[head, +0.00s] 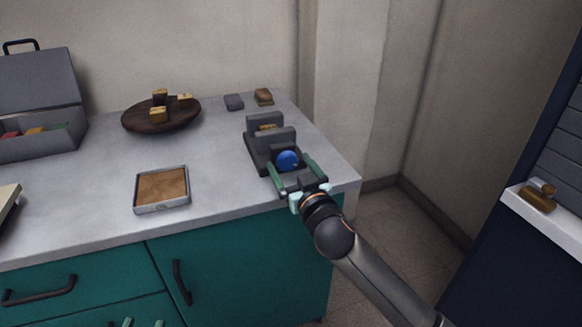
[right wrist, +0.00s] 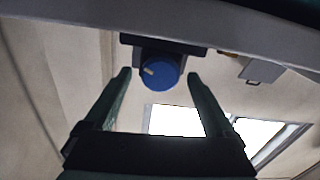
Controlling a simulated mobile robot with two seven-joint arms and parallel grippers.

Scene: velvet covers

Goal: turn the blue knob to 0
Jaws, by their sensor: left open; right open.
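The blue knob (head: 287,160) is on the front of a dark grey stepped fixture (head: 259,146) near the counter's right end. It also shows in the right wrist view (right wrist: 160,73), with a pale pointer mark on its left part. No scale or 0 is readable. My right gripper (head: 290,166) is open, its two fingers on either side of the knob, with visible gaps in the right wrist view. My left gripper (head: 143,323) is open at the bottom edge of the head view, only its fingertips showing, away from the knob.
A square tray (head: 138,207) with a brown inside lies on the counter (head: 95,190). A dark round board (head: 132,124) holds several wooden blocks. An open grey case (head: 50,149) is at the left. Two small blocks, grey (head: 234,102) and brown (head: 264,97), lie behind the fixture.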

